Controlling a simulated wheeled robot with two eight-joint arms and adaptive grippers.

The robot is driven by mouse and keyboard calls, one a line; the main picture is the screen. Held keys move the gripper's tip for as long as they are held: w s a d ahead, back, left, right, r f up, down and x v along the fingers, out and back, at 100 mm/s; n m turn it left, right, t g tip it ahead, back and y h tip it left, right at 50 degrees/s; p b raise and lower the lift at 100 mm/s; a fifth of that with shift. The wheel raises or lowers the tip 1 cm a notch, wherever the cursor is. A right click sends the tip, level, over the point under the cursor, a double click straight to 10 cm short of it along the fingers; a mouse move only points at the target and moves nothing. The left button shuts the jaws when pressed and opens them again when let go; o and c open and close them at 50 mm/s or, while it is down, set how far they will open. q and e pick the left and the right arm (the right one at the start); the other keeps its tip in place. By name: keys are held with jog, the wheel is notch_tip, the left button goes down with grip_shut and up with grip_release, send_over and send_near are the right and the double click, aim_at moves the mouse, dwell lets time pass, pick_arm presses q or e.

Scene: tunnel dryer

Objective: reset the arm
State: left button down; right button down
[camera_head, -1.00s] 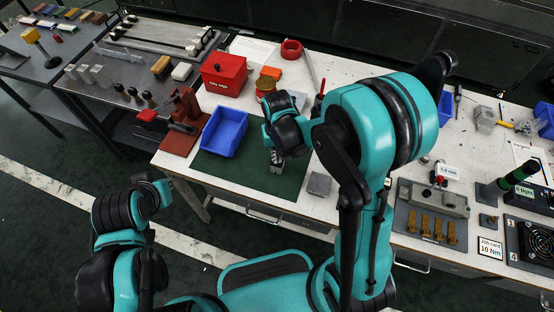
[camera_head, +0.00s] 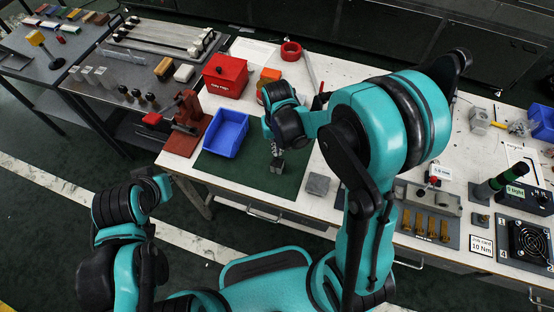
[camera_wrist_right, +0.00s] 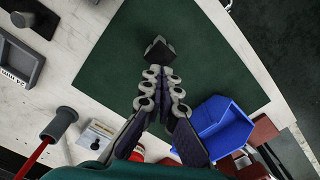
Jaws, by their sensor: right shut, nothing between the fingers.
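My right arm comes in from the right in the head view, and its gripper (camera_head: 278,152) points down over the green mat (camera_head: 240,170). In the right wrist view the gripper's fingers (camera_wrist_right: 163,78) are together with nothing between them. A small dark grey block (camera_wrist_right: 158,51) stands on the mat just beyond the fingertips; it also shows below the gripper in the head view (camera_head: 277,167). I see a gap between block and fingertips in the wrist view. My left arm is folded at the lower left; its gripper does not show.
A blue bin (camera_head: 226,132) and a red box (camera_head: 225,75) stand left of the gripper. A grey square block (camera_head: 318,184) lies at the mat's right. A red press (camera_head: 187,122) stands at the left. Fixtures and a fan (camera_head: 528,245) fill the right side.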

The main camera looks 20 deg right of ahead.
dwell(0.4)
jog(key=s+d+r+t, duration=0.2)
jog(key=s+r+t, duration=0.1)
jog(key=s+r, duration=0.2)
jog(key=s+d+r+t, duration=0.2)
jog(key=s+r+t, duration=0.2)
jog(key=r, duration=0.5)
jog(key=shift+s+d+r+n+b, duration=0.15)
jog(key=shift+s+d+n+b, duration=0.25)
jog(key=shift+s, duration=0.25)
